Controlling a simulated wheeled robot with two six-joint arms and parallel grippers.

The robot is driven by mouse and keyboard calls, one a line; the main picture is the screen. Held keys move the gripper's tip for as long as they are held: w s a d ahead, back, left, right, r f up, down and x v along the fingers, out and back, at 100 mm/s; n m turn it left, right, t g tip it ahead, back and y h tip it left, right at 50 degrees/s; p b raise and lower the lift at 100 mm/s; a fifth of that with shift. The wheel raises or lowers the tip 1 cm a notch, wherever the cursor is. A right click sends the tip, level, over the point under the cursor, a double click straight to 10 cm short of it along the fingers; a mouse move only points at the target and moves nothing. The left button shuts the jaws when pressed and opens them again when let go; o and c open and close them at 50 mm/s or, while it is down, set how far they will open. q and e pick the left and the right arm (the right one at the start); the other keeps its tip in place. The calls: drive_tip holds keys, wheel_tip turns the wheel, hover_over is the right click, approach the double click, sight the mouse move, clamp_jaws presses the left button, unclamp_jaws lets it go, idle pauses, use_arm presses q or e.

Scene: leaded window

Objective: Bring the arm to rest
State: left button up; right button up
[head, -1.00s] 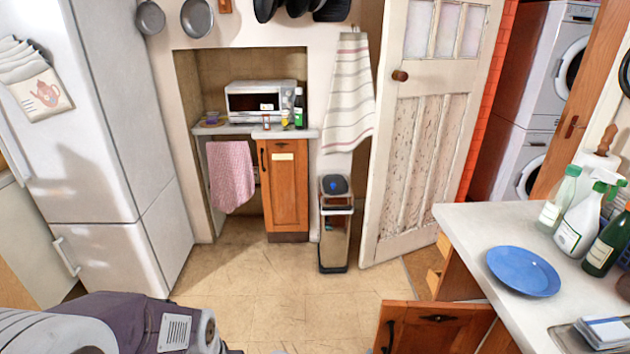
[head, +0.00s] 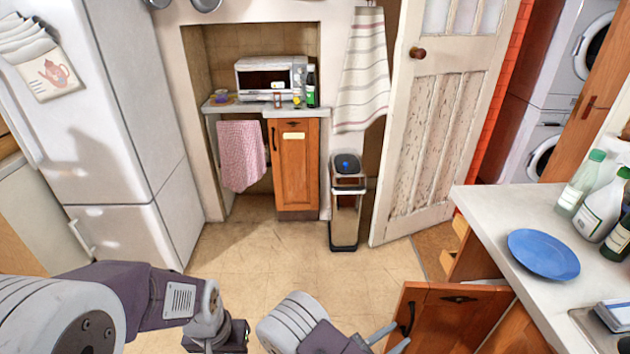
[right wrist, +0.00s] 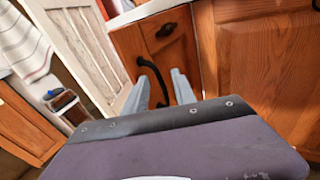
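My right gripper (head: 394,340) is at the bottom of the head view, its two grey fingers apart with nothing between the visible tips. It is beside the dark handle (head: 407,318) of an open wooden cupboard door (head: 445,318). In the right wrist view the fingers (right wrist: 162,92) are spread, and the dark handle (right wrist: 152,78) shows in the gap beyond them; I cannot tell whether they touch it. My left arm (head: 145,295) comes in from the left and bends down at the wrist; its fingertips cannot be made out.
A worktop (head: 480,205) with a blue plate (head: 543,254) and several bottles stands at right, above the open door. A bin (head: 346,205) stands by the pale door (head: 432,150). A fridge (head: 110,110) is at left. The middle floor is clear.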

drive_tip(key=s+d+r+m+g+y+p, duration=0.2)
drive_tip(key=s+r+m+g+y, duration=0.15)
drive_tip(key=s+m+g, duration=0.3)
drive_tip(key=s+d+r+m+g+y+p, duration=0.2)
drive_tip(key=s+r+m+g+y, duration=0.15)
drive_tip(key=s+m+g, duration=0.35)
drive_tip(key=w+a+r+m+t+y+p, duration=0.3)
drive_tip(key=w+a+r+m+t+y, duration=0.2)
drive_tip(key=m, duration=0.6)
wheel_tip(320, 180, up, 2)
drive_tip(key=shift+w+a+r+y, duration=0.2)
drive_tip(key=shift+w+a+y, duration=0.1)
drive_tip(key=shift+w+y, duration=0.65)
drive_tip(key=shift+s, duration=0.2)
